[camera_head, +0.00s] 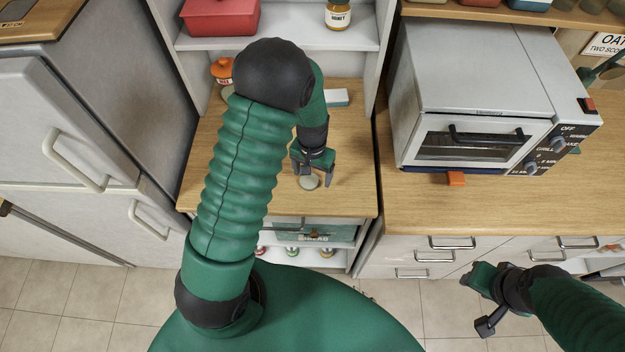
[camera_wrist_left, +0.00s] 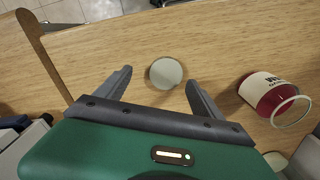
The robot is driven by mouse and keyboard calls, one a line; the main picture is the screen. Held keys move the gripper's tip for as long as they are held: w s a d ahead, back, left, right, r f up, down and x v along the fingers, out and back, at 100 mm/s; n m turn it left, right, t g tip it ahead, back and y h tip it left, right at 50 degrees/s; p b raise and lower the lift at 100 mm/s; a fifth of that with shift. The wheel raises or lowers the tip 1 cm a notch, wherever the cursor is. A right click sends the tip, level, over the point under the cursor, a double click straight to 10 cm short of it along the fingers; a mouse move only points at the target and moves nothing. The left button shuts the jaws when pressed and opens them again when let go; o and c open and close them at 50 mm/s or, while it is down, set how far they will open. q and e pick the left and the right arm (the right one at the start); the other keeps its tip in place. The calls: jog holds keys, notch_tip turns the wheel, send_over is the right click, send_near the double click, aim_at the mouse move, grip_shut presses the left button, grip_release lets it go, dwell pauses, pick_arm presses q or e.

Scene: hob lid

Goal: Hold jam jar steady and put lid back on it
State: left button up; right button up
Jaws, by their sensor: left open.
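A round pale grey lid (camera_head: 310,183) lies flat on the wooden worktop near its front edge. In the left wrist view the lid (camera_wrist_left: 165,72) shows beyond and between my fingertips, with nothing gripped. My left gripper (camera_head: 313,174) is open just above it, pointing down; it also shows in the left wrist view (camera_wrist_left: 158,82). My right gripper (camera_head: 483,300) hangs in front of the drawers, away from both.
An orange-lidded jar (camera_head: 222,70) stands at the back left of the worktop. A pale blue block (camera_head: 337,98) lies behind the gripper. A toaster oven (camera_head: 480,95) stands on the right counter. A wooden stick-like thing (camera_wrist_left: 42,50) shows in the left wrist view.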

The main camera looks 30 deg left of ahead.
aim_at(309, 180)
pick_arm(q)
jog(key=f, duration=0.1)
jog(key=a+f, duration=0.1)
jog(key=shift+s+a+f, duration=0.1)
jog(key=shift+a+f, duration=0.1)
jog(key=shift+f, duration=0.15)
jog(key=shift+a+f, duration=0.2)
jog(key=shift+f, duration=0.05)
jog(key=shift+a, duration=0.1)
jog(key=shift+d+r, duration=0.1)
jog(key=shift+d, duration=0.5)
jog(key=shift+c, duration=0.7)
jog(key=shift+d, duration=0.15)
jog(key=c, duration=0.5)
jog(key=shift+a, duration=0.45)
jog(key=c, duration=0.8)
pick_arm(e)
jog(key=shift+a+r, duration=0.45)
jog(key=shift+a, duration=0.35)
pick_arm(q)
jog(key=shift+o, duration=0.2)
pick_arm(e)
jog(key=shift+d, duration=0.1)
